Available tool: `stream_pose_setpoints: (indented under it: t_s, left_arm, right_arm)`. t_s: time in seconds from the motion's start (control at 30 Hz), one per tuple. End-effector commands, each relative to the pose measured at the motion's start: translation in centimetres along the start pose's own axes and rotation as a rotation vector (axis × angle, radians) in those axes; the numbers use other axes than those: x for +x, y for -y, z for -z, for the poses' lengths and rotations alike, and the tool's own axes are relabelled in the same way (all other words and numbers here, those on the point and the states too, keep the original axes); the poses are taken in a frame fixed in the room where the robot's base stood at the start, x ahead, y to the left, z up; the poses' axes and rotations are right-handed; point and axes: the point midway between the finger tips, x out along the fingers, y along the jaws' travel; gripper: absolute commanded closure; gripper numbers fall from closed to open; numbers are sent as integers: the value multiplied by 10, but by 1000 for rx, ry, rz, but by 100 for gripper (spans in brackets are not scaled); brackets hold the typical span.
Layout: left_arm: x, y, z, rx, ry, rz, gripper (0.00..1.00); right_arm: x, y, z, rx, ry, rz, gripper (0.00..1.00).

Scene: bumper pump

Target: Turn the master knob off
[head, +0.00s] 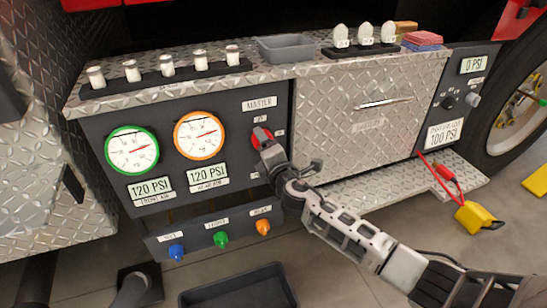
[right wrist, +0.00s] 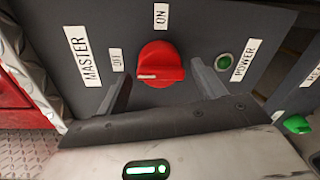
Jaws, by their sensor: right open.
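The red master knob (head: 261,136) is on the dark panel below the MASTER label (head: 259,104), partly hidden by my right gripper (head: 269,151). In the right wrist view the knob (right wrist: 160,62) has its ridge lying roughly left to right, in line with the OFF label (right wrist: 117,60). The ON label (right wrist: 161,16) is above it there. My right gripper (right wrist: 161,76) is open, with one finger on each side of the knob. Gaps show between the fingers and the knob. My left gripper is not in view.
A green POWER light (right wrist: 224,62) is close beside the right finger. Two gauges (head: 199,135) are left of the knob. Blue, green and orange knobs (head: 221,239) sit on a lower panel. A metal drawer front (head: 340,115) is to the right. A black tray (head: 290,297) lies below.

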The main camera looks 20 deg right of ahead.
Motion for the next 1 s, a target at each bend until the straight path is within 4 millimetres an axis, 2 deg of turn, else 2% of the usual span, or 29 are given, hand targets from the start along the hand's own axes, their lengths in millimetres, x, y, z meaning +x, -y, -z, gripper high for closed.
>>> stream_pose_setpoints:
  t_s: [0.17, 0.4, 0.6, 0.8, 1.0]
  left_arm:
    - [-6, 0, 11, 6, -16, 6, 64]
    - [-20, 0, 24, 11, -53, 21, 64]
    - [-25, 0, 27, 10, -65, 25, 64]
    - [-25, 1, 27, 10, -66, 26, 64]
    - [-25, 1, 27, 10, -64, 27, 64]
  right_arm:
    - [-29, 0, -1, 0, -1, 3, 31]
    - [-88, 0, -1, 0, -2, 2, 31]
    - [-129, 0, -1, -1, 0, 1, 31]
    - [-151, -1, -1, -2, 2, -2, 31]
    - [-155, -1, -1, -2, 3, -2, 31]
